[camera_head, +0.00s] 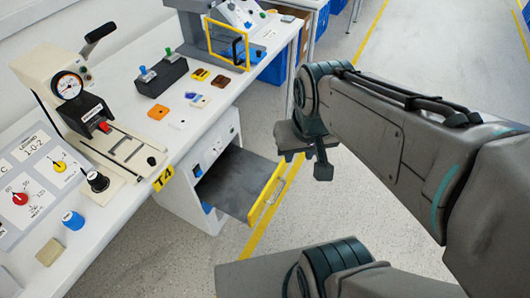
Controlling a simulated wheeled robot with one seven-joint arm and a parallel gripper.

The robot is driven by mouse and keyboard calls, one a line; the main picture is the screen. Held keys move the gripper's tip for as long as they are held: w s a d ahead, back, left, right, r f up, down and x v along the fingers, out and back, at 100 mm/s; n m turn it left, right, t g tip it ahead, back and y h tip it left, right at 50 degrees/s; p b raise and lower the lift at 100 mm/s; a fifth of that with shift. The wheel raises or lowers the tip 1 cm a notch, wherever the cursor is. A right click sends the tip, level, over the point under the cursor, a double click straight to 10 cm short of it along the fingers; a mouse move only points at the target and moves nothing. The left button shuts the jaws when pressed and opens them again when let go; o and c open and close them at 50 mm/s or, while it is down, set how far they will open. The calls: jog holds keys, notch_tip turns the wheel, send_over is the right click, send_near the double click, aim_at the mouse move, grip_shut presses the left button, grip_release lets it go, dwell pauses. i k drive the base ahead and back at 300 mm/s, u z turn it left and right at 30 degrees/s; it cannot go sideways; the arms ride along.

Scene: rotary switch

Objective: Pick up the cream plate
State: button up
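A small pale, cream-to-white flat piece (200,101) lies on the white workbench among other small flat pieces, left of the open drawer's far end. A tan block (49,252) lies at the bench's near left. I cannot tell for certain which of these is the cream plate. My gripper (321,168) hangs at the end of my arm, over the floor to the right of the bench, well apart from both. One dark finger-like part shows; whether it is open or shut is not clear. Nothing is seen held in it.
An open grey drawer (232,183) with a yellow front juts from the bench into the aisle. A lever press (72,88), a knob panel (32,190) and a dark switch box (161,77) stand on the bench. The floor (190,265) in front is clear.

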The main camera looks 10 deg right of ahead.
aim_at(200, 101)
jog(key=z, duration=0.25)
jog(key=k, duration=0.3)
jog(key=u, duration=1.15)
jog(key=i, duration=1.2)
jog(key=z, duration=0.35)
